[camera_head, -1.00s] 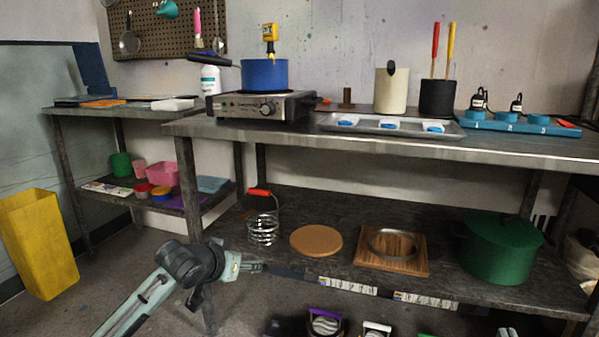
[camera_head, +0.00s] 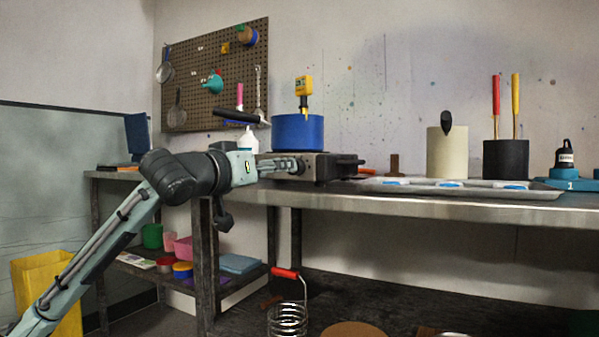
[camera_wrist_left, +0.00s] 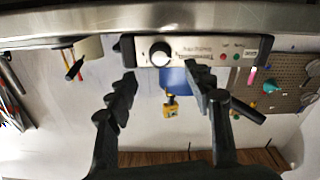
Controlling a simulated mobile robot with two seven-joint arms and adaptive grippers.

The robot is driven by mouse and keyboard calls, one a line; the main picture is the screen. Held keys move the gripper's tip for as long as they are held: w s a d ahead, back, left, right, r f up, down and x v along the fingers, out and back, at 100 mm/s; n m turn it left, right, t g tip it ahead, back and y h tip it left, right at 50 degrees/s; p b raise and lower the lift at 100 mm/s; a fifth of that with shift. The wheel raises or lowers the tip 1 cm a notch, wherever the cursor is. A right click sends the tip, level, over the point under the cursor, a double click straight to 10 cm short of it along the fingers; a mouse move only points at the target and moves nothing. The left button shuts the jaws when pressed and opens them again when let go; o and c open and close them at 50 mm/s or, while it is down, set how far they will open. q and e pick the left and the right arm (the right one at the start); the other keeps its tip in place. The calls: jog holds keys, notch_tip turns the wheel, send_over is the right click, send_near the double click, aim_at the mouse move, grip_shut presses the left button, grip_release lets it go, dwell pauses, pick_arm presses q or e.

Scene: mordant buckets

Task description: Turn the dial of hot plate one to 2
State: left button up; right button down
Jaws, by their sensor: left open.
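The hot plate (camera_head: 335,168) stands on the metal bench with a blue pot (camera_head: 298,134) on it. In the head view my left gripper (camera_head: 293,165) is level with the hot plate and in front of it, hiding much of its front. The dial's setting is too small to read. My right gripper is out of view.
A yellow thermometer (camera_head: 304,86) rises above the pot, whose black handle (camera_head: 236,116) points left. A metal tray (camera_head: 460,190) lies right of the hot plate. A cream container (camera_head: 446,155) and a black holder (camera_head: 506,160) stand behind it. The bench front edge (camera_head: 420,206) runs below.

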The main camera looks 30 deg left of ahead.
pick_arm(q)
jog(key=shift+w+a, duration=0.15)
jog(key=shift+w, duration=1.6)
jog(key=shift+w+a, duration=0.1)
jog(key=shift+w, duration=1.65)
jog(key=shift+p, duration=0.3)
jog(key=c, duration=1.2)
